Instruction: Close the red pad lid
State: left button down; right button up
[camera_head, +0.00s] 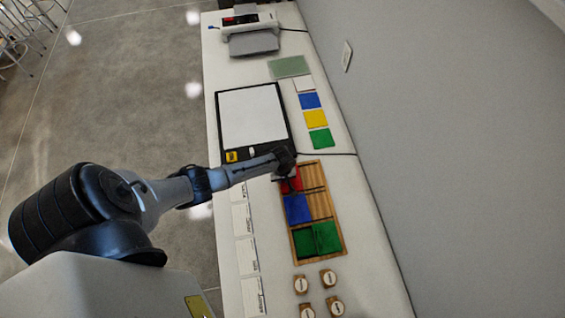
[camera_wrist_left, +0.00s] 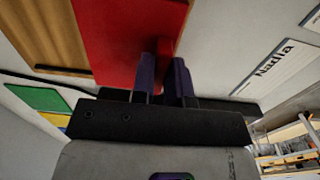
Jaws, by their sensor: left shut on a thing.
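The red pad (camera_head: 291,184) sits in the far left part of a wooden tray (camera_head: 318,205), partly hidden by my left gripper and arm. In the left wrist view its red lid (camera_wrist_left: 112,40) fills the upper middle as a flat red panel. My left gripper (camera_head: 285,166) is at the far end of the tray. In the left wrist view its two dark fingers (camera_wrist_left: 167,75) are close together at the red lid's edge, shut on it. The lid's exact angle is hard to tell. My right gripper is in neither view.
The tray also holds a blue pad (camera_head: 297,209) and a green pad (camera_head: 326,237) beside a darker green part (camera_head: 304,242). Round wooden stamps (camera_head: 328,277) stand in front. A black-framed board (camera_head: 288,122) lies just behind. Name cards (camera_head: 246,254) line the left edge.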

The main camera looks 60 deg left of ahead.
pick_arm(q)
jog(key=shift+s, duration=0.1)
jog(key=c, duration=1.5)
grip_release()
jog(key=shift+o, duration=0.8)
jog(key=shift+s+a, duration=0.1)
jog(key=shift+s, duration=0.1)
jog(key=shift+o, duration=1.1)
jog(key=shift+w, duration=0.1)
jog(key=shift+r, duration=0.1)
